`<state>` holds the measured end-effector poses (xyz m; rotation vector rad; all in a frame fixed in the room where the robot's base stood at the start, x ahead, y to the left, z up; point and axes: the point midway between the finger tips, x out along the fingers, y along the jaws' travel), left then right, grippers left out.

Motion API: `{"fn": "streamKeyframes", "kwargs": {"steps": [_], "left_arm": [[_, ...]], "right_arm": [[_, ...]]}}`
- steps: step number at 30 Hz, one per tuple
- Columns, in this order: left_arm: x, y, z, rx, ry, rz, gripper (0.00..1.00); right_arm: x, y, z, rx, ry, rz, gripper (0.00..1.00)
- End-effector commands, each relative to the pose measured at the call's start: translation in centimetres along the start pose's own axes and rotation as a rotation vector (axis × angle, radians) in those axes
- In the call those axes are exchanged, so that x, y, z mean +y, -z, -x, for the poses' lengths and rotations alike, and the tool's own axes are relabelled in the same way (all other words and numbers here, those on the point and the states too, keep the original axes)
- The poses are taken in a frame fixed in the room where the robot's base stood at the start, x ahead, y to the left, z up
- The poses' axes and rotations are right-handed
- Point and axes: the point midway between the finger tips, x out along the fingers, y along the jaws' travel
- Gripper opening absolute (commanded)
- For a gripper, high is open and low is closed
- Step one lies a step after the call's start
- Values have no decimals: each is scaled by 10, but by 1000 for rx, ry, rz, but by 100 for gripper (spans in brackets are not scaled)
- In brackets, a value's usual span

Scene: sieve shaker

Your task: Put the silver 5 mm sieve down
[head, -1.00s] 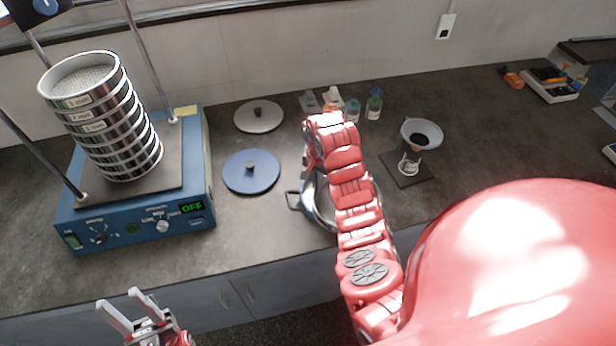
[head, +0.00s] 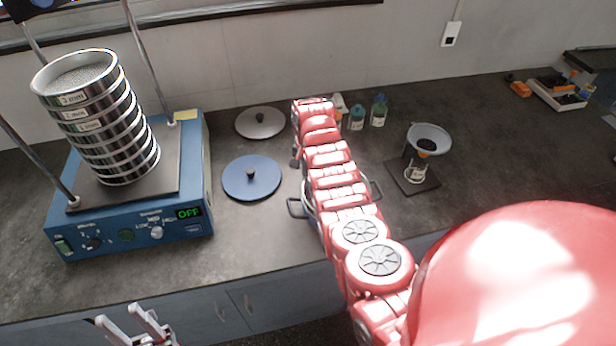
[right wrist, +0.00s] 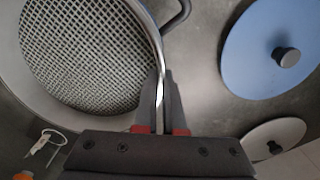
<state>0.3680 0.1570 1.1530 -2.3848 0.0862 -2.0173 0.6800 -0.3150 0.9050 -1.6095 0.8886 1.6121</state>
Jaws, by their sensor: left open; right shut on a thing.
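The silver sieve (right wrist: 82,55) shows in the right wrist view as a round steel rim around a wire mesh. My right gripper (right wrist: 160,108) is shut on its rim. In the head view my right arm hides the right gripper and most of the sieve. A dark handle (head: 297,208) sticks out left of the arm there, and one also shows beside the sieve rim in the right wrist view (right wrist: 180,14). I cannot tell whether the sieve touches what is below it. My left gripper (head: 118,314) is open and empty, low at the counter's front.
A blue shaker (head: 130,225) reading OFF carries a tall sieve stack (head: 105,120) at left. A blue lid (head: 240,182) and a grey lid (head: 262,122) lie beside it. Small bottles (head: 378,112) stand behind my right arm; a funnel on a stand (head: 428,138) is right of it.

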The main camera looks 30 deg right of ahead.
Motion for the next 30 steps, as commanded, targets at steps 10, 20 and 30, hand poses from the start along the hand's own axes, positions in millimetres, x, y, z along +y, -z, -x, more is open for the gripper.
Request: {"fn": "streamKeyframes", "kwargs": {"steps": [10,20,30], "left_arm": [[0,1,-7,0,0,0,44],[0,1,-7,0,0,0,44],[0,1,-5,0,0,0,44]], "right_arm": [[0,1,-14,3,1,0,0],[0,1,-15,2,1,-1,37],[0,1,-12,1,1,-1,37]]}}
